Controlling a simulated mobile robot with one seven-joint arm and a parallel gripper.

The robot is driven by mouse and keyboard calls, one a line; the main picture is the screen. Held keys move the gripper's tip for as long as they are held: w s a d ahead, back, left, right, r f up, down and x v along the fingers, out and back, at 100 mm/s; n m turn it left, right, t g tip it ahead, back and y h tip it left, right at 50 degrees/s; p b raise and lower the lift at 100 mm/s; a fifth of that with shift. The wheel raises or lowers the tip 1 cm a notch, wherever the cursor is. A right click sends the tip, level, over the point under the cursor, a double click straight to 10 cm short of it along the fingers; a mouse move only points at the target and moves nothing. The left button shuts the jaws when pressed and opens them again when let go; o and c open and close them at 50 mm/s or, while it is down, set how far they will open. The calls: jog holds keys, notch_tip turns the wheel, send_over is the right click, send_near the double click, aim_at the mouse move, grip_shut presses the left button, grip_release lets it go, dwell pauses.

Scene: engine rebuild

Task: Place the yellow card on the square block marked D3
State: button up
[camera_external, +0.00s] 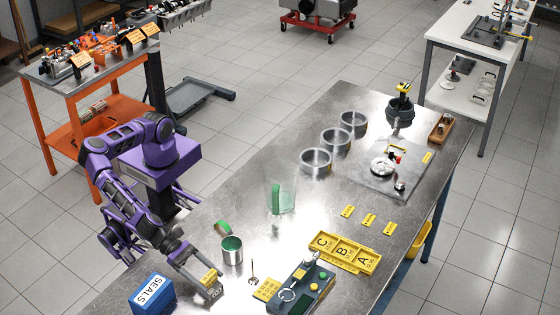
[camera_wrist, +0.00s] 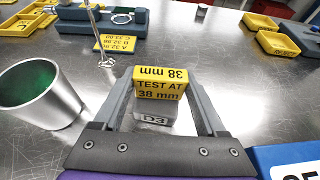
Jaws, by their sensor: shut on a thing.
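The yellow card (camera_wrist: 160,90), printed "TEST AT 38 mm", is between the fingers of my gripper (camera_wrist: 160,80). My gripper is shut on it. The grey square block marked D3 (camera_wrist: 154,119) shows just below the card in the wrist view, between the fingers. The card looks right over the block or resting on it; I cannot tell whether they touch. In the external view the card (camera_external: 209,276) and the block (camera_external: 214,292) are at the end of my arm, near the table's front.
A metal cup (camera_external: 232,250), green inside, stands close beside my gripper. A blue SEALS box (camera_external: 152,293) is on its other side. A thin metal stand (camera_external: 253,274), a flat yellow card (camera_external: 267,289) and a grey fixture (camera_external: 301,290) lie to the right.

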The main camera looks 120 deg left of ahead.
jog(key=shift+f, duration=0.15)
jog(key=o, duration=1.3)
jog(key=shift+c, duration=0.2)
jog(key=shift+r, duration=0.3)
jog(key=p+v, duration=0.1)
jog(key=v, duration=1.1)
jog(key=shift+f, duration=0.1)
